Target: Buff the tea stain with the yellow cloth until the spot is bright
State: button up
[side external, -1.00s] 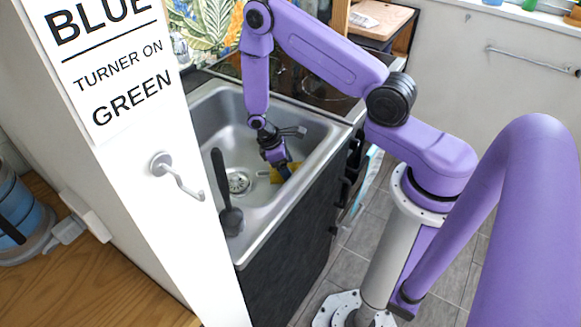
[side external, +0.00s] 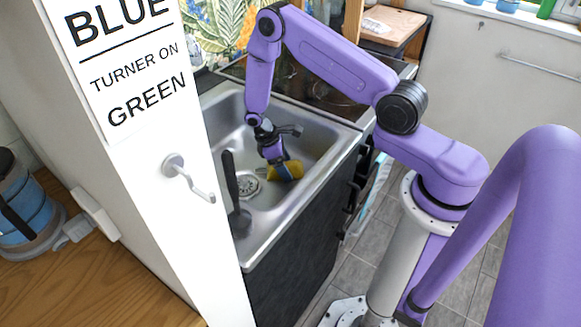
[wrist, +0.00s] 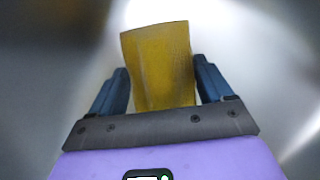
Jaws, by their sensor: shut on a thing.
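My gripper (side external: 277,163) is inside the metal sink (side external: 328,132) with its fingers shut on the yellow cloth (side external: 291,171). In the wrist view the cloth (wrist: 158,65) sits between the two blue fingers (wrist: 160,90) and juts out past their tips as a bent pad. Blurred grey metal lies around it. In the side view the cloth is low in the basin, right of the drain; I cannot tell whether it touches the bottom. I see no tea stain clearly in either view; the cloth and gripper hide part of the basin.
A dark long-handled utensil (side external: 236,195) leans at the sink's near left, beside the drain (side external: 249,186). A white wall panel (side external: 170,215) with a hook stands at the left. A dark hob (side external: 315,88) lies behind the sink. Part of the basin floor is clear.

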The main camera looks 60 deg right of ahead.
jog(key=shift+w, duration=0.1)
dwell(0.3)
jog(key=shift+w+f, duration=0.15)
jog(key=shift+w, duration=1.25)
jog(key=shift+r, duration=0.5)
jog(key=shift+s+r, duration=0.1)
jog(key=shift+r, duration=3.4)
